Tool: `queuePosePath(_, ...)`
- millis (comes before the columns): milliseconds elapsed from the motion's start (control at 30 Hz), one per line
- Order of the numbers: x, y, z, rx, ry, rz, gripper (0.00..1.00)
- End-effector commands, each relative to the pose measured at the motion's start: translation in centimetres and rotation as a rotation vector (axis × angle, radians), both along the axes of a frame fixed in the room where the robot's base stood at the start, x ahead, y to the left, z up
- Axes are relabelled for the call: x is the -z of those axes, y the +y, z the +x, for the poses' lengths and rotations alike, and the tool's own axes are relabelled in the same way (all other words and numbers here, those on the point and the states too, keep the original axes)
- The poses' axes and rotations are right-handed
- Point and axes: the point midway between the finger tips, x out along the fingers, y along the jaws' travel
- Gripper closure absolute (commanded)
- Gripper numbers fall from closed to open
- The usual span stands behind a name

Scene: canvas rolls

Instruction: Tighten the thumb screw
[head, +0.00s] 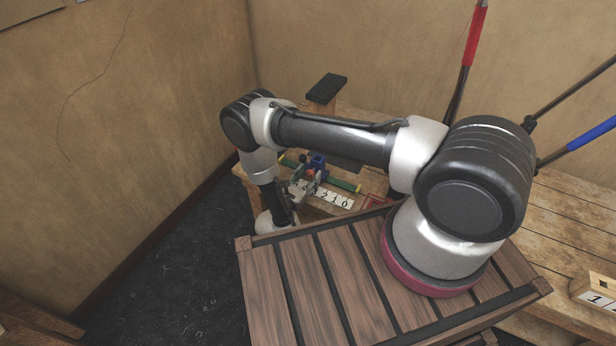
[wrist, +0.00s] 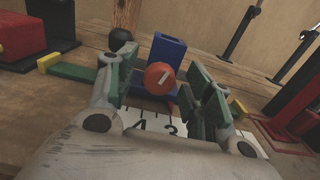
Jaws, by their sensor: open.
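The thumb screw is probably the round orange-red knob with a white mark (wrist: 160,78), in the middle of the wrist view. It sits in front of a blue block (wrist: 168,52). My gripper (wrist: 160,88) is open, its green-padded fingers on the left and right of the knob. A gap shows on both sides, and I cannot tell whether the knob lies fully between the fingertips. In the head view the blue block (head: 318,160) shows beyond my gripper (head: 307,186), and the knob is too small to make out clearly.
A numbered white strip (wrist: 148,124) lies on the wooden bench below the knob. A green bar with a yellow end (wrist: 70,70), a black ball (wrist: 118,38) and a red block (wrist: 30,35) are at left. A red frame with dark posts (wrist: 298,105) stands at right.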

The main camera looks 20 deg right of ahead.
Motion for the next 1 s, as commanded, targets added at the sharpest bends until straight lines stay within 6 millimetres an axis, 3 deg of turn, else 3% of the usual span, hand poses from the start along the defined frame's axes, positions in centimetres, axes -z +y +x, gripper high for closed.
queuePosePath(233, 0.00, -0.08, 0.09, 0.000, 0.000, 0.000, 0.49)
queuePosePath(500, 0.01, -0.08, 0.08, 0.000, 0.000, 0.000, 0.93)
queuePosePath(1000, 0.02, -0.11, 0.04, 0.000, -0.083, 0.084, 0.93)
